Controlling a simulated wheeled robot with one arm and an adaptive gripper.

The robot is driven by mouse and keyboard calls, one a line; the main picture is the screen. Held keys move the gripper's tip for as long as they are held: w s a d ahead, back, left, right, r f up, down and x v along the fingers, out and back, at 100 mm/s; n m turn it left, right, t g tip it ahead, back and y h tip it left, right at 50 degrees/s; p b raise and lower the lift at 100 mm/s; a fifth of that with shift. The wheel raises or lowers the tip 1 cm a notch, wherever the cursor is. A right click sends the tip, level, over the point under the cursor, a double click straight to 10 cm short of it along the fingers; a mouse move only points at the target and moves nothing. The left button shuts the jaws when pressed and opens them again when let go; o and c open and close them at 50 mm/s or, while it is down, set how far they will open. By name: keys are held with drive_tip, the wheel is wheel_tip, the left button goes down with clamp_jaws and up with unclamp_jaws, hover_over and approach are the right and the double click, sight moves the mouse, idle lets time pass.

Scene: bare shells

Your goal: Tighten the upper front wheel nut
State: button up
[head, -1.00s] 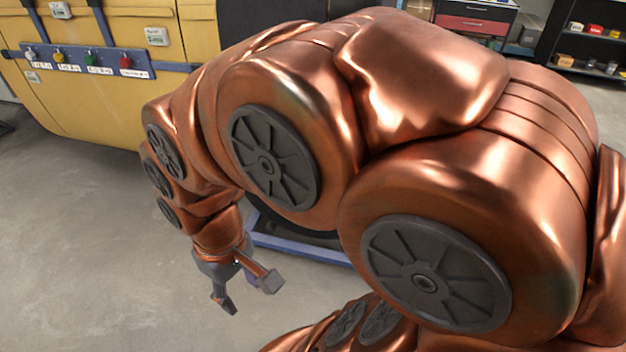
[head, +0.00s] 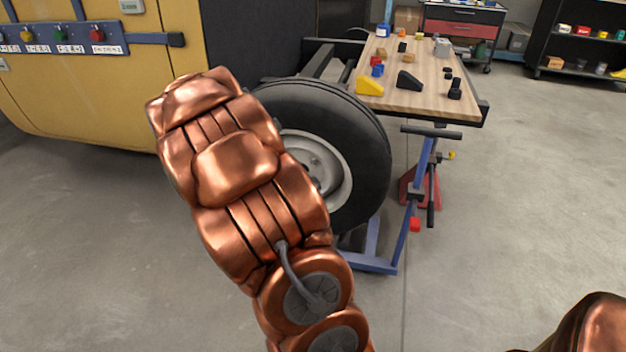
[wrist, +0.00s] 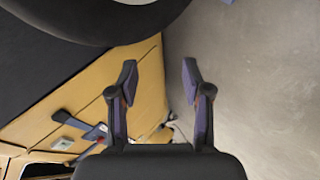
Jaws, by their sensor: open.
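The front wheel (head: 372,150) has a black tyre and a pale rim (head: 335,168). It stands beside the yellow vehicle body, and my copper arm covers its left part in the head view. No wheel nut can be made out, the upper one included. In the wrist view the dark tyre (wrist: 100,22) and a bit of pale rim cross the top left. My gripper (wrist: 160,80) is open and empty there, its two fingers apart and below the tyre in the picture. The gripper is hidden in the head view.
A wooden-topped workbench (head: 425,85) with blocks and small parts stands behind the wheel. A blue frame (head: 368,262) and a red stand (head: 408,190) are right of the wheel. The yellow body (head: 100,85) is at left. Grey floor is clear at left and right.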

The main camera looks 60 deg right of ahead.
drive_tip(key=d+f+n+h+b, duration=0.2)
drive_tip(key=d+f+h+b, duration=0.45)
drive_tip(key=d+f, duration=0.75)
drive_tip(key=n+g+h+b, duration=0.1)
drive_tip(key=n+h+b, duration=0.25)
drive_tip(key=b, duration=0.45)
approach(313, 166)
drive_tip(key=d, duration=0.2)
drive_tip(key=shift+m, duration=0.45)
drive_tip(key=shift+w+b+x, duration=0.15)
drive_tip(key=shift+b+x, duration=0.45)
drive_tip(key=shift+x, duration=1.45)
drive_tip(key=shift+w+b+x, duration=0.2)
drive_tip(key=shift+b+x, duration=0.4)
drive_tip(key=shift+x, duration=1.4)
drive_tip(key=shift+a+r, duration=0.1)
clamp_jaws()
